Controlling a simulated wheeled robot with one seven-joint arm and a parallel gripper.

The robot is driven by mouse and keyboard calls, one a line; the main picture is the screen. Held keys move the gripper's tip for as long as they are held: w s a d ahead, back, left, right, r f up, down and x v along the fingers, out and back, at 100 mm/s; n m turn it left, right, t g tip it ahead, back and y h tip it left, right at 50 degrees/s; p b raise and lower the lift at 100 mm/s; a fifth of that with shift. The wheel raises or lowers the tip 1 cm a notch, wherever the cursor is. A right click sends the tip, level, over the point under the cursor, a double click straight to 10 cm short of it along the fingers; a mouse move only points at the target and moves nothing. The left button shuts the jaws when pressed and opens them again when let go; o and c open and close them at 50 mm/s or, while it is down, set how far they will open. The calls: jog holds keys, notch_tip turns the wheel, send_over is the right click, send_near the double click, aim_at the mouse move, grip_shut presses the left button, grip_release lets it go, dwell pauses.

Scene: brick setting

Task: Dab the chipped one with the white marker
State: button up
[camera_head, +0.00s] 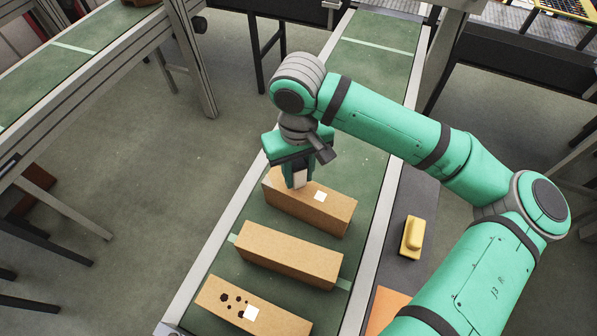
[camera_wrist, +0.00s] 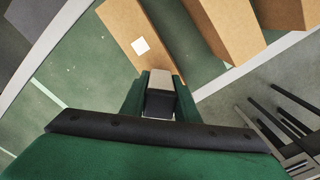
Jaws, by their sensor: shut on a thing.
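Three tan bricks lie across the green belt. The nearest brick (camera_head: 285,322) has several dark chip marks on its left part and a white square beside them. The middle brick (camera_head: 290,257) is plain. The far brick (camera_head: 335,215) has a white square on top, and also shows in the wrist view (camera_wrist: 122,22). My gripper (camera_head: 299,174) is shut on the white marker (camera_head: 300,179), a pale block with a dark part in the wrist view (camera_wrist: 160,84). The marker is at the far brick's upper left part; I cannot tell if they touch.
The belt (camera_head: 372,65) runs between pale metal rails and is clear beyond the far brick. A yellow block (camera_head: 412,238) and an orange item (camera_head: 386,308) lie on a grey side shelf at the right. Another belt (camera_head: 50,85) stands at the left.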

aim_at(299, 163)
jog(key=shift+f, duration=0.6)
dwell(1.6)
jog(key=shift+r, duration=3.55)
